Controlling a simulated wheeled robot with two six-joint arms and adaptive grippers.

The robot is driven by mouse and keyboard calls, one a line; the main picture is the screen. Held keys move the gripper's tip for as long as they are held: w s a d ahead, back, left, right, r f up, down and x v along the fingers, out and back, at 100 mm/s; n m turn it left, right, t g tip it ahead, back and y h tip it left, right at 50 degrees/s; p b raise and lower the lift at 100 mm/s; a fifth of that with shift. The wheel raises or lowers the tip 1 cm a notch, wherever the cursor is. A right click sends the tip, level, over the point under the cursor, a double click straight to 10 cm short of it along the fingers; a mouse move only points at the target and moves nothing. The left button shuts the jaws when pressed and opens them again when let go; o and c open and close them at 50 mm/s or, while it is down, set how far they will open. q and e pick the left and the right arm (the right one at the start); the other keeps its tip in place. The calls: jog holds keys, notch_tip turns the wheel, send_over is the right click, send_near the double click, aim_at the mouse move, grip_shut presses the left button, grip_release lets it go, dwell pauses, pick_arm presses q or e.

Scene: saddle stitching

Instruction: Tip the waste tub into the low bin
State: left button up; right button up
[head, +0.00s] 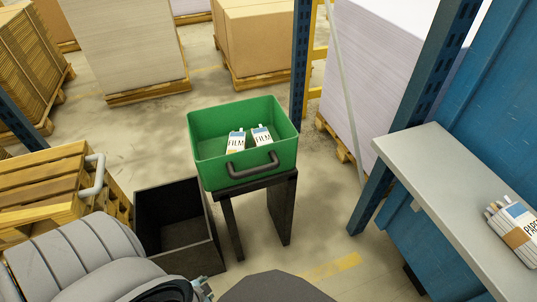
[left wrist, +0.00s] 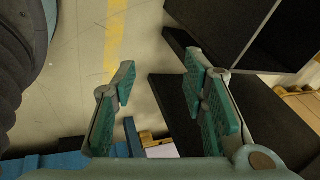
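The waste tub is a green open tub (head: 200,160) with a dark handle on its near side. It stands upright on a small dark stand (head: 285,205). Two white packets marked FILM (head: 248,139) lie inside it. The low bin (head: 215,258) is a dark open box on the floor, left of the stand; the part of it I see inside looks empty. My left gripper (head: 200,287) is only partly in the head view, at the bottom edge near the bin. In the left wrist view the left gripper (left wrist: 160,80) is open with nothing between its fingers. My right gripper is not in view.
A wooden pallet stack (head: 45,190) with a pale handle stands left of the bin. A grey shelf (head: 435,170) on the right holds a packet (head: 518,228). A blue post (head: 300,60) rises behind the tub. Floor right of the stand is clear.

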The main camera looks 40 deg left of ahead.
pick_arm(q)
jog(key=w+a+r+m+t+y+b, duration=0.1)
jog(key=w+a+r+m+t, duration=0.1)
jog(key=w+r, duration=0.15)
jog(key=w+a+r+m+t+b, duration=0.1)
jog(key=w+a+r, duration=0.1)
jog(key=w, duration=0.3)
jog(key=m+t+h+b, duration=0.1)
jog(key=m+t+b, duration=0.4)
jog(key=m+t, duration=0.35)
send_near(254, 174)
jog(key=shift+n+t, duration=0.35)
jog(key=shift+n, duration=0.1)
jog(key=x, duration=0.4)
jog(key=p+x, duration=0.1)
jog(key=x, duration=0.3)
jog(key=p+x, duration=0.1)
jog(key=x, duration=0.3)
jog(key=shift+f, duration=0.35)
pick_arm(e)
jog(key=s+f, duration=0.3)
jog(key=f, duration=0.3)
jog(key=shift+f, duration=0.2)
pick_arm(q)
grip_shut()
